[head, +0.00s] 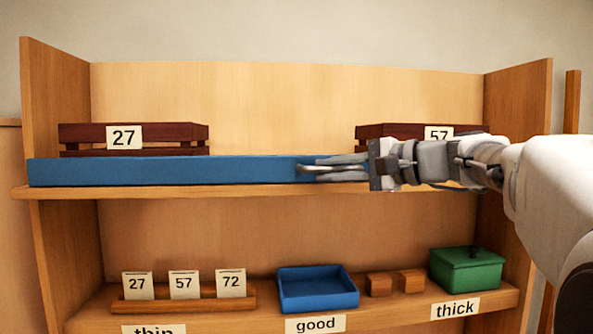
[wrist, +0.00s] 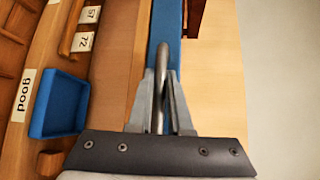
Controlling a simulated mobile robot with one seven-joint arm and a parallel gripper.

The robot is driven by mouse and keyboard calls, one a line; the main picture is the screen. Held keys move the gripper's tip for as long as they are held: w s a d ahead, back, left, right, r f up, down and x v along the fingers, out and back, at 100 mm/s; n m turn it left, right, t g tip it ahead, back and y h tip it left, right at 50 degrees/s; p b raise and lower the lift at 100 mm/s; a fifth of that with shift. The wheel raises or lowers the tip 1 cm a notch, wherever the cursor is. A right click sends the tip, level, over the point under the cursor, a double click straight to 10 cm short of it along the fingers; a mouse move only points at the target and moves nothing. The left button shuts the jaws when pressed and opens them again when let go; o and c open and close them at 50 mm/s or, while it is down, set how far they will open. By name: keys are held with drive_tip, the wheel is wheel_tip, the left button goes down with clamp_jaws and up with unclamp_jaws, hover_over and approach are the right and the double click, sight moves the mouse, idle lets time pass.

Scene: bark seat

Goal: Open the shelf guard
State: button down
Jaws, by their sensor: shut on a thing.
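The shelf guard (head: 160,171) is a long blue bar along the front edge of the upper shelf in the head view. It stands in front of two dark red slatted crates. My gripper (head: 306,171) reaches in from the right, at the guard's front face. In the wrist view, my gripper (wrist: 161,75) is closed around a grey metal rod, the handle (wrist: 160,52), which lies along the blue guard (wrist: 172,15). My gripper and arm hide the guard's right part in the head view.
The crate marked 27 (head: 182,133) and the crate marked 57 (head: 390,131) stand on the upper shelf. Below are a card holder (head: 185,304), a blue tray (head: 318,303), small wooden blocks (head: 379,285) and a green lidded box (head: 466,272). Upright side panels bound the shelf.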

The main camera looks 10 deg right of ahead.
drive_tip(key=shift+f+b, duration=0.2)
drive_tip(key=shift+b, duration=0.1)
drive_tip(key=f+n+t+y+b, duration=0.1)
drive_tip(key=b, duration=0.5)
drive_tip(key=s+f+n+t+y+b, duration=0.1)
drive_tip(key=n+b, duration=0.1)
drive_tip(key=b, duration=0.4)
drive_tip(key=shift+f+b, duration=0.2)
drive_tip(key=shift+b, duration=0.15)
drive_tip(key=n+y+b, duration=0.1)
drive_tip(key=b, duration=0.2)
drive_tip(key=f+n+t+y+b, duration=0.1)
drive_tip(key=b, duration=0.3)
drive_tip(key=shift+s+f+n, duration=0.1)
drive_tip(key=shift+s+n, duration=0.05)
drive_tip(key=shift+n, duration=0.15)
drive_tip(key=f+n+g+y+b, duration=0.1)
drive_tip(key=n+g+y+b, duration=0.2)
drive_tip(key=n, duration=0.3)
drive_tip(key=w+f+n+g+y+b, duration=0.1)
drive_tip(key=n+g+y+b, duration=0.3)
drive_tip(key=n, duration=0.2)
drive_tip(key=f+n+g+y+b, duration=0.1)
drive_tip(key=n+g+y+b, duration=0.2)
drive_tip(key=n, duration=0.4)
drive_tip(key=shift+w+f+g+y+b, duration=0.3)
drive_tip(key=shift+w+y+b, duration=0.15)
drive_tip(key=shift+b, duration=0.4)
drive_tip(key=shift+n+g, duration=0.5)
